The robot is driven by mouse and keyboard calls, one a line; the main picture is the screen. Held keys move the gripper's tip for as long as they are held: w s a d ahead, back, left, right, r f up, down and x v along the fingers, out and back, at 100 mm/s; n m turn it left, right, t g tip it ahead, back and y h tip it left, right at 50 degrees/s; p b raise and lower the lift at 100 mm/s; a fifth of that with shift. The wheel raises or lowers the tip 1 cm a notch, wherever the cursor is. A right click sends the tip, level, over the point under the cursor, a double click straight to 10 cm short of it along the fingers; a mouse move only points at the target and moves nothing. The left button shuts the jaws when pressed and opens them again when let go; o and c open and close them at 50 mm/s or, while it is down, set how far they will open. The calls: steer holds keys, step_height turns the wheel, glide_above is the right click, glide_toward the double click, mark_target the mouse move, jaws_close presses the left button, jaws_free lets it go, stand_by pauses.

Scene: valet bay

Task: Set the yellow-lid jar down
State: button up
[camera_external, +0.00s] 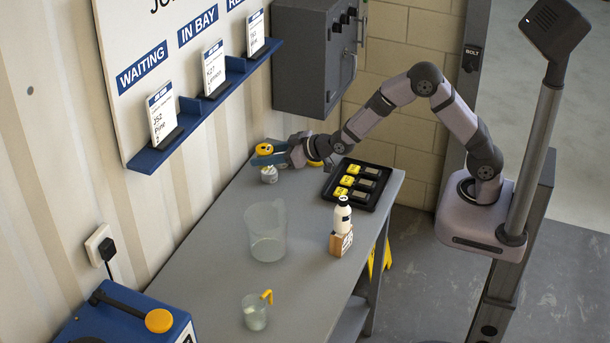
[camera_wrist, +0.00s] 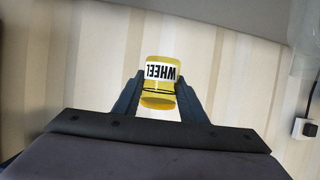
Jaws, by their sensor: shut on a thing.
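The yellow-lid jar (camera_wrist: 161,88) sits between my gripper's (camera_wrist: 158,98) two dark fingers in the wrist view. It is yellow with a white band lettered WHEEL, upside down in the picture. The wall is behind it, and it stands clear of the grey table edge there, so it looks raised. In the external view the jar's yellow lid (camera_external: 264,149) shows above the fingers of my gripper (camera_external: 268,159), over the table's far left end. A pale shape with some yellow (camera_external: 269,175) shows just below the fingers; I cannot tell whether it is part of this jar or another.
A black tray (camera_external: 329,195) with yellow-marked items lies right of my gripper. A clear jug (camera_external: 267,232), a white bottle (camera_external: 342,214) in a wooden block and a small glass jar (camera_external: 255,313) stand nearer. The grey table (camera_external: 205,258) has bare room between them. The wall is close at left.

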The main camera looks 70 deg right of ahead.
step_height(320, 180, up, 7)
steer(key=shift+a+f, duration=0.1)
steer(key=shift+a, duration=0.05)
steer(key=s+a+n+y+b, duration=0.2)
steer(key=s+a+n+y, duration=0.35)
steer(key=a, duration=0.85)
steer(key=n+g+y+b, duration=0.4)
steer(key=n+g+y, duration=0.1)
steer(key=g, duration=0.1)
glide_above(312, 303)
step_height(312, 303, down, 11)
steer(key=shift+f+p, duration=0.8)
steer(key=shift+f, duration=4.4)
steer(key=shift+f, duration=0.1)
